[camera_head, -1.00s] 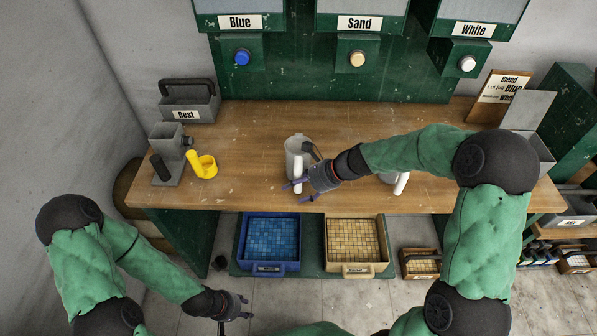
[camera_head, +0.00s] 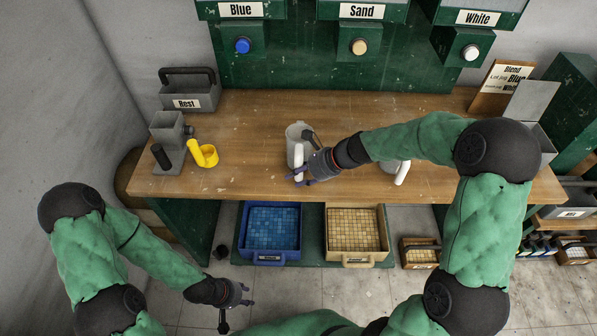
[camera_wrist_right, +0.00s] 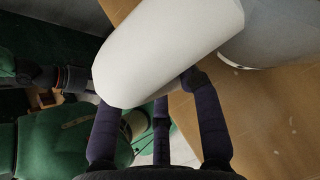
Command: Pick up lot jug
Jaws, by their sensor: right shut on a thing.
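A grey jug (camera_head: 294,134) with a thick white handle (camera_head: 299,156) stands upright on the wooden workbench in the head view. My right gripper (camera_head: 299,178) is at the handle's near side. In the right wrist view it is shut on the white handle (camera_wrist_right: 165,50), with the grey jug body (camera_wrist_right: 275,35) beyond at the upper right. A second jug (camera_head: 402,172) with a white handle stands further right, mostly hidden behind my right forearm. My left gripper (camera_head: 238,304) is empty, its fingers apart, low in front of the bench.
A grey stand (camera_head: 168,133) and a yellow ring-shaped holder (camera_head: 203,154) are on the bench's left, with the Rest caddy (camera_head: 188,97) behind. Blue (camera_head: 241,46), Sand (camera_head: 358,47) and White (camera_head: 470,53) dispensers hang at the back. Tile trays (camera_head: 272,259) sit below the front edge.

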